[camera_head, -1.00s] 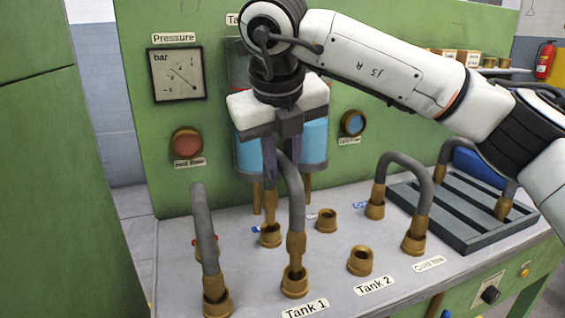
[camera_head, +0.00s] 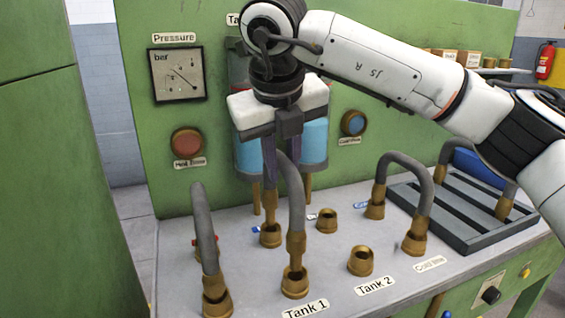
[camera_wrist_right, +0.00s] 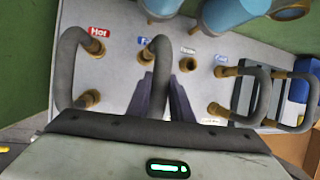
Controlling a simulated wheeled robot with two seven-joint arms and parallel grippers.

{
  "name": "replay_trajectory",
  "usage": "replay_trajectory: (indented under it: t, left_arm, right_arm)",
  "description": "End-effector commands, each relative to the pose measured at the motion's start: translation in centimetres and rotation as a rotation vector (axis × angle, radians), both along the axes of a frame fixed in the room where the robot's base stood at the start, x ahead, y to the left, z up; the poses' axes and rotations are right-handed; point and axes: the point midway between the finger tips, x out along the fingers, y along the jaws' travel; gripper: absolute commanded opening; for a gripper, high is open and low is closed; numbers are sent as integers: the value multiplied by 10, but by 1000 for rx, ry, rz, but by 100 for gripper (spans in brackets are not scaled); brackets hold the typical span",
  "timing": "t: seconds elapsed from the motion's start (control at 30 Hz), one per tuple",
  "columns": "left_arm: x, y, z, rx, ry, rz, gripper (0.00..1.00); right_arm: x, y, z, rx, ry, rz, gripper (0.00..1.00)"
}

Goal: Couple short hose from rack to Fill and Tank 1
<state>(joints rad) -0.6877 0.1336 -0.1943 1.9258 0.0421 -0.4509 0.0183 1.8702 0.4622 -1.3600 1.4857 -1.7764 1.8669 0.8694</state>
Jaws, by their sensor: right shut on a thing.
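My right gripper (camera_head: 278,165) points down and is shut on the arch of a short grey hose (camera_head: 292,185) with brass ends. The hose's front end stands at the brass Tank 1 port (camera_head: 295,283). My left gripper is not in view.
Another hose (camera_head: 202,230) arches close by on the left. A third (camera_head: 424,185) stands at the right, by the Cold label. The Tank 2 port (camera_head: 361,261) and a port behind it (camera_head: 327,220) are empty. The dark rack (camera_head: 470,243) is at the right, with a hose on it.

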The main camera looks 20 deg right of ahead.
Motion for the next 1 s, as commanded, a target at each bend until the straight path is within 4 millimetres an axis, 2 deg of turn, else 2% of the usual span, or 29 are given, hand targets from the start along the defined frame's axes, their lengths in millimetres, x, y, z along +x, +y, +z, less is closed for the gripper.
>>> replay_trajectory:
  t: [1.0]
  left_arm:
    - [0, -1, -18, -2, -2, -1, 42]
  right_arm:
    - [0, 0, -21, 0, -2, -1, 0]
